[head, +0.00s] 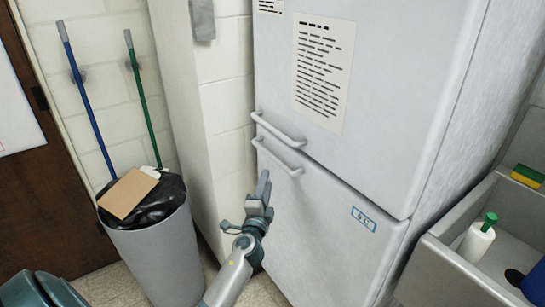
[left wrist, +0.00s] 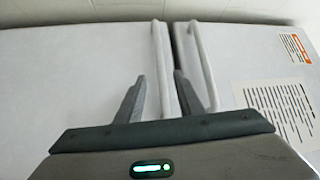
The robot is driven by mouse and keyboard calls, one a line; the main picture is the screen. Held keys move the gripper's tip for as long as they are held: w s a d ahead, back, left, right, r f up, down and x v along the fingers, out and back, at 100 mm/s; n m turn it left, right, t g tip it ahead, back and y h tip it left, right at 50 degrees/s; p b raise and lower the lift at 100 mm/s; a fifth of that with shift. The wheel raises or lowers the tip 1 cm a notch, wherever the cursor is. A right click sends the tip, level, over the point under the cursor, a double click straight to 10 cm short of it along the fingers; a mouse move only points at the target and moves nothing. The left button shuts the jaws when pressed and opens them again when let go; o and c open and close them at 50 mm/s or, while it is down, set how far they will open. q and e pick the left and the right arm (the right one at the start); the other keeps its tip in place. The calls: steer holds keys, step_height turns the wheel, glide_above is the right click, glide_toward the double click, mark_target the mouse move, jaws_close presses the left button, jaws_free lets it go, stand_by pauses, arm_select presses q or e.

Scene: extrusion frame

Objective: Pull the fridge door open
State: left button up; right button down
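The light grey fridge has an upper door (head: 400,90) and a lower door (head: 310,230). The upper door's handle (head: 280,131) and the lower door's handle (head: 277,158) sit close together at the left edge, near the seam. Both doors look shut. My left gripper (head: 263,188) is in front of the lower door, just below the lower handle. In the left wrist view the fingers (left wrist: 160,78) are apart, with the lower handle (left wrist: 160,60) appearing between them. The upper handle (left wrist: 205,65) lies right of the right finger. I cannot tell any contact. My right gripper is not visible.
A grey bin (head: 160,255) with a black bag and cardboard (head: 128,193) stands left of the fridge. Blue (head: 88,110) and green (head: 142,100) poles lean behind it. A sink (head: 450,265) with a white bottle (head: 477,240) is at the right.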

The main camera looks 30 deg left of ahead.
mark_target(273, 157)
arm_select(q)
steer(key=x, duration=1.2)
steer(key=shift+w+a, duration=0.2)
steer(key=shift+w, duration=0.05)
steer(key=shift+r, duration=0.1)
jaws_close()
